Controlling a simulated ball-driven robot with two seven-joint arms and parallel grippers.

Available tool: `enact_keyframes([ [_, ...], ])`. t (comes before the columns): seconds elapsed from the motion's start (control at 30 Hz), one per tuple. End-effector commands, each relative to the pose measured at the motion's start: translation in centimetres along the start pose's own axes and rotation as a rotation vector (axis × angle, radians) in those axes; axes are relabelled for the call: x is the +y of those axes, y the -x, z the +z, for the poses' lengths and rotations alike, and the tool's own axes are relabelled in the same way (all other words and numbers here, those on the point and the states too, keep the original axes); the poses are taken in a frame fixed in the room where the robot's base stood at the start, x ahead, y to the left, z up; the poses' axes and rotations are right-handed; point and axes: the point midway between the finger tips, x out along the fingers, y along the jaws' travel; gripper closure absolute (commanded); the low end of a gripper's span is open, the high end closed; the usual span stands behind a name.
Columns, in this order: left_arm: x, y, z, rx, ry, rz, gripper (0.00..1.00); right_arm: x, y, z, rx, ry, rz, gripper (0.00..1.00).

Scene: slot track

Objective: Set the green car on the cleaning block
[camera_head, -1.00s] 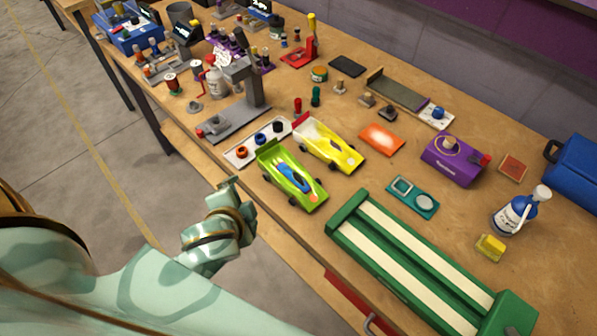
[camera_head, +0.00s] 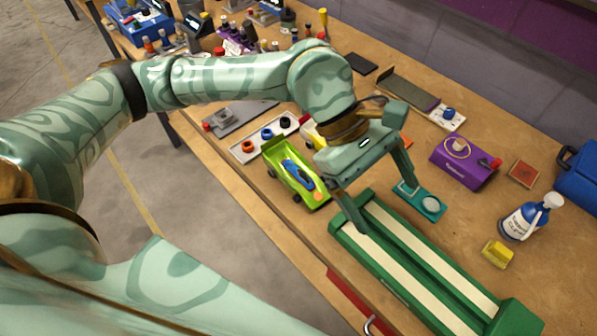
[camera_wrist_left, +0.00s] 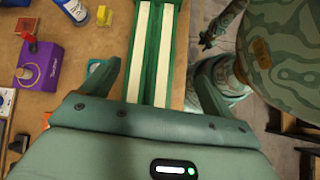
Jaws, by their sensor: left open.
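The green car (camera_head: 285,163), with a blue and orange middle, stands on the wooden bench near its front edge. The long green block with two cream strips (camera_head: 395,279), which looks like the cleaning block, lies right of the car; nothing stands on it. In the left wrist view, the open fingers (camera_wrist_left: 156,72) frame the strips (camera_wrist_left: 153,55). The green car is not in that view. A small dark shape, perhaps my right gripper (camera_wrist_left: 208,38), shows there; its state is unclear.
A yellow car (camera_head: 312,133) is mostly hidden behind my left arm. A teal tray (camera_head: 420,200) lies close behind the gripper. A purple box (camera_head: 464,164), a spray bottle (camera_head: 528,218) and a yellow sponge (camera_head: 497,254) stand farther right. A wheel tray (camera_head: 265,138) lies left of the green car.

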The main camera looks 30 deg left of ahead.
Motion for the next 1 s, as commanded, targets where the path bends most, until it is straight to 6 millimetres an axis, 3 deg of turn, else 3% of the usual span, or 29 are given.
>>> enact_keyframes([
  [0.03, 0.5, 2.2, -3.4, 0.184, -0.027, -0.022, 0.13, 0.1, 0.0, 0.0, 0.000, 0.000, 0.001, 0.62],
  [0.13, 0.5, 7.2, -8.8, 0.490, -0.024, -0.078, 0.13, 0.2, 0.0, 0.0, 0.000, 0.001, 0.003, 0.62],
  [0.23, 0.3, 11.4, -11.7, 0.679, 0.018, -0.108, 0.13, 0.2, 0.0, 0.0, 0.001, 0.001, 0.003, 0.62],
  [0.33, 0.1, 13.6, -13.0, 0.769, 0.052, -0.124, 0.13, 0.2, -0.1, 0.0, 0.001, 0.000, 0.003, 0.62],
  [0.47, -0.3, 13.1, -14.6, 0.795, 0.066, -0.134, 0.13, 0.2, -0.6, 0.1, -0.003, 0.000, 0.002, 0.62],
  [0.8, -1.4, 7.5, -20.1, 0.790, 0.064, -0.133, 0.13, -0.1, -2.5, 0.8, -0.018, 0.000, -0.004, 0.62],
  [1.0, -1.6, 6.5, -21.1, 0.791, 0.062, -0.129, 0.13, -0.2, -2.8, 0.8, -0.020, -0.001, -0.006, 0.62],
])
